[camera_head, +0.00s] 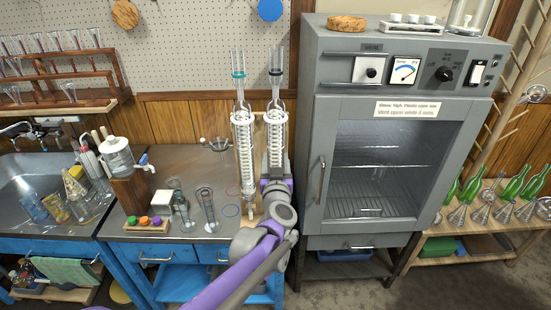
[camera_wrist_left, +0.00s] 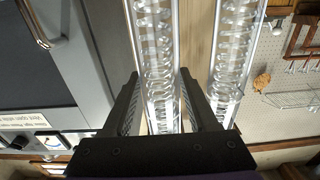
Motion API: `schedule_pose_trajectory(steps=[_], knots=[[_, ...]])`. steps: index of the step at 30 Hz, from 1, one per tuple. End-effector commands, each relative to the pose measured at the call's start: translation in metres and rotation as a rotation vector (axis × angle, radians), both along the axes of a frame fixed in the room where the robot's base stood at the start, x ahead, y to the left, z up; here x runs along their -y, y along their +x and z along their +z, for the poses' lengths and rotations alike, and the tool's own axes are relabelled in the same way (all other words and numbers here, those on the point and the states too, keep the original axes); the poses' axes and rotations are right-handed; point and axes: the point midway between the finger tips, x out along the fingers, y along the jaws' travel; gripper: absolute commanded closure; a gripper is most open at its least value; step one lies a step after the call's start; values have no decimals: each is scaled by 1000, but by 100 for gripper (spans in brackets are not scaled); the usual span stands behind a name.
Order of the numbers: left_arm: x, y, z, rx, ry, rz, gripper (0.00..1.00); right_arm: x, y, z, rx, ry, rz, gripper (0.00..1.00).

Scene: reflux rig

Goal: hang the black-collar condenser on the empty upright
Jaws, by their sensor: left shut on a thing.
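The black-collar condenser (camera_head: 276,128) is a clear coiled glass tube, upright at the back of the bench, with its dark collar near the top. My left gripper (camera_head: 275,168) is shut around its lower part. In the left wrist view, the condenser (camera_wrist_left: 155,50) passes between the two dark fingers of my left gripper (camera_wrist_left: 160,105). The green-collar condenser (camera_head: 243,140) stands upright close beside it on the left and shows in the left wrist view (camera_wrist_left: 236,55). Pale wood of an upright (camera_head: 259,135) shows between them. My wrist hides the condenser's lower end. My right gripper is not in view.
A grey oven (camera_head: 375,165) stands close on the right. A pronged fitting (camera_head: 216,144), glass cylinders (camera_head: 206,205) and colored stoppers (camera_head: 145,222) are on the bench to the left. A drinking-jar-like dispenser (camera_head: 117,155) stands farther left, by the sink (camera_head: 35,180).

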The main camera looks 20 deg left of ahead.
Motion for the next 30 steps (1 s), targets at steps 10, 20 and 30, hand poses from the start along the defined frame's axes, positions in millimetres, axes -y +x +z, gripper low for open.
schedule_pose_trajectory(steps=[10, 20, 30], knots=[[6, -23, 1, 1, 0, 1, 100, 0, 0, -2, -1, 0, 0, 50], [13, -45, 0, 1, 0, 1, 100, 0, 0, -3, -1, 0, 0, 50], [19, -67, 1, 1, 1, 0, 100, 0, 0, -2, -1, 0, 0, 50]])
